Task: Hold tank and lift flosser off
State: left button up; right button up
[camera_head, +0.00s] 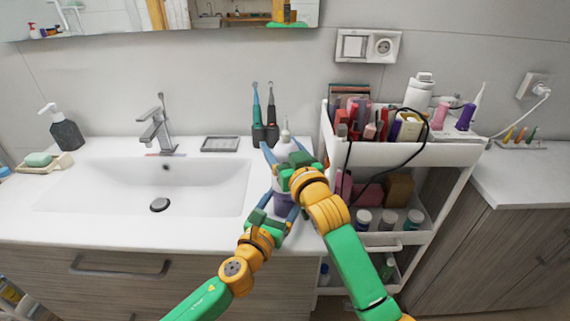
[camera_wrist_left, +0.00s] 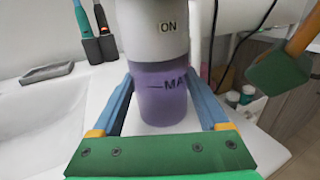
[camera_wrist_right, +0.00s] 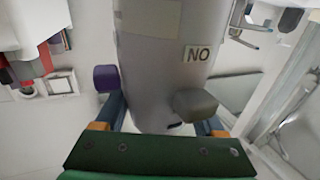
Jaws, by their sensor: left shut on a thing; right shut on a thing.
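The flosser (camera_head: 285,148) stands upright on the counter at the right of the sink, with its nozzle on top. In the left wrist view its white body (camera_wrist_left: 155,32) carries an "ON" label, above a purple translucent tank (camera_wrist_left: 163,98) with a "MAX" mark. My left gripper (camera_head: 276,203) is shut around the tank, low down. My right gripper (camera_head: 287,160) is shut on the white upper body, which shows in the right wrist view (camera_wrist_right: 160,70) with a "NO" label. Body and tank look joined; my right gripper hides part of the seam in the head view.
Two electric toothbrushes (camera_head: 264,113) stand behind the flosser. A white cart (camera_head: 420,155) with a black cable stands close on the right. The sink (camera_head: 150,185) is on the left, with a soap dispenser (camera_head: 65,130) beyond it.

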pick_arm(q)
jog(key=o, duration=1.3)
jog(key=shift+c, duration=0.2)
pick_arm(e)
notch_tip(320, 180, up, 10)
